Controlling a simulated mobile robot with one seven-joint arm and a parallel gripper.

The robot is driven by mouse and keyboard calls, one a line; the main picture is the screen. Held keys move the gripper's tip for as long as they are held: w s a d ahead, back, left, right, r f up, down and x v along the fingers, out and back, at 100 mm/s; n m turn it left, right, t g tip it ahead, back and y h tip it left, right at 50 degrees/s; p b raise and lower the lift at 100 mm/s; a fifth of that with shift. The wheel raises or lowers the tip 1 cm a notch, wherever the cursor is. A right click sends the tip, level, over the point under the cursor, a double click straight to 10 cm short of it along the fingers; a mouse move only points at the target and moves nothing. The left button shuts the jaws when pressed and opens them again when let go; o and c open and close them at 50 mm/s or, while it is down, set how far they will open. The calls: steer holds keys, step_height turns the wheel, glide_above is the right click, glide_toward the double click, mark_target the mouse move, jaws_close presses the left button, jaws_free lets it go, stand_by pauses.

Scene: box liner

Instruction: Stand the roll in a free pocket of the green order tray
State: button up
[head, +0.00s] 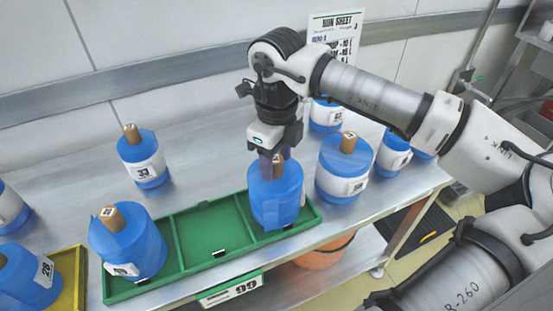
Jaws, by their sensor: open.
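The green order tray (205,233) lies along the bench's front edge and has three pockets. One blue roll (135,245) with a brown core is in its left pocket. The middle pocket is empty. Another blue roll (275,200) stands in the right pocket, close to upright. My gripper (277,158) points down over this roll, with its fingers at the roll's brown core. The fingers are open; the core's top is partly hidden by them. I cannot tell whether they touch the core.
Several more blue rolls stand on the metal bench, one (143,160) at back left and one (343,165) close right of the tray. A yellow tray (72,275) holds a roll at left. A run sheet (335,35) stands behind. Bench behind the tray's middle is clear.

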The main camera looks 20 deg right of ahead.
step_height(320, 180, up, 11)
steer(key=shift+b, duration=0.45)
stand_by(0.3)
